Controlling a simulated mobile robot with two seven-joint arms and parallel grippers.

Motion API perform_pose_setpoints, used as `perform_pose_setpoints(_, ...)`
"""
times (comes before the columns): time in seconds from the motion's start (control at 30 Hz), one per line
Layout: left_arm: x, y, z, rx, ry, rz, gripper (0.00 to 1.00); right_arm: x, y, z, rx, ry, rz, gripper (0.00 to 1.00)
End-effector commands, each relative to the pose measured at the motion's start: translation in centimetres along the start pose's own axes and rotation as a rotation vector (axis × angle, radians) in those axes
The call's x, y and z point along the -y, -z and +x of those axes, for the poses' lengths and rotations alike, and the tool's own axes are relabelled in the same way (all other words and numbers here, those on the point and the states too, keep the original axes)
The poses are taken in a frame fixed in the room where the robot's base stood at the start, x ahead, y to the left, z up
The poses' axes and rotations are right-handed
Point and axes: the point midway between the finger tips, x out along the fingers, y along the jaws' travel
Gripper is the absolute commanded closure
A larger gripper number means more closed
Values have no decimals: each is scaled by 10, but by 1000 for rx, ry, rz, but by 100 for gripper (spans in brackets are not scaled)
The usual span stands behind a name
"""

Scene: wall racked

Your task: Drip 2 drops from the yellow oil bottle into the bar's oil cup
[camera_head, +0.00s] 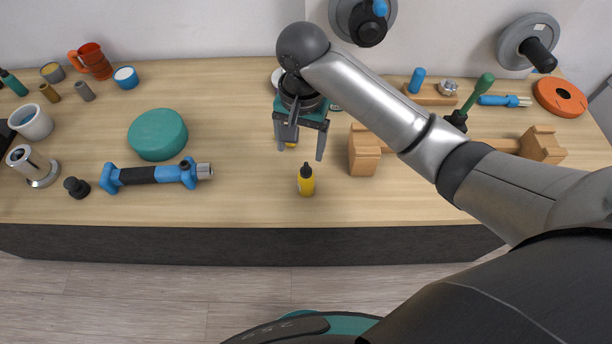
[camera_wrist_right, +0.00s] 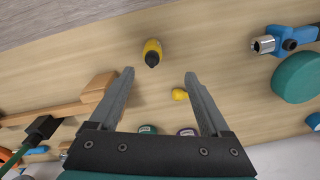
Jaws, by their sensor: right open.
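The yellow oil bottle (camera_head: 306,184) stands upright on the wooden bench near its front edge, its black tip up. It also shows beyond my fingertips in the right wrist view (camera_wrist_right: 152,50). My right gripper (camera_head: 301,152) is open and empty, above and behind the bottle, not touching it. The blue bar with a black grip (camera_head: 152,174) and steel end lies left of the bottle. A small dark round spot (camera_head: 185,163) on its blue right block may be the oil cup; its inside is too small to tell. My left gripper is not in view.
A small yellow object (camera_wrist_right: 179,95) lies beneath my right gripper. A green disc (camera_head: 157,134) lies behind the bar. Bench space between bar and bottle is clear.

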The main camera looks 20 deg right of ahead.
Motion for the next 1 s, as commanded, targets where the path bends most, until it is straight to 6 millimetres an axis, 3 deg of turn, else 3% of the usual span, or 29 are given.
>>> perform_pose_setpoints(0.1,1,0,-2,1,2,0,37,-2,7,-11,-6,-27,45,19)
perform_pose_setpoints(0.2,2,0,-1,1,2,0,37,-3,8,-6,-4,-36,59,19)
perform_pose_setpoints(0.6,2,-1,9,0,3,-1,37,-6,8,71,-4,-35,58,19)
perform_pose_setpoints(1.0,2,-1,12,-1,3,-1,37,-13,7,109,-4,-36,57,19)
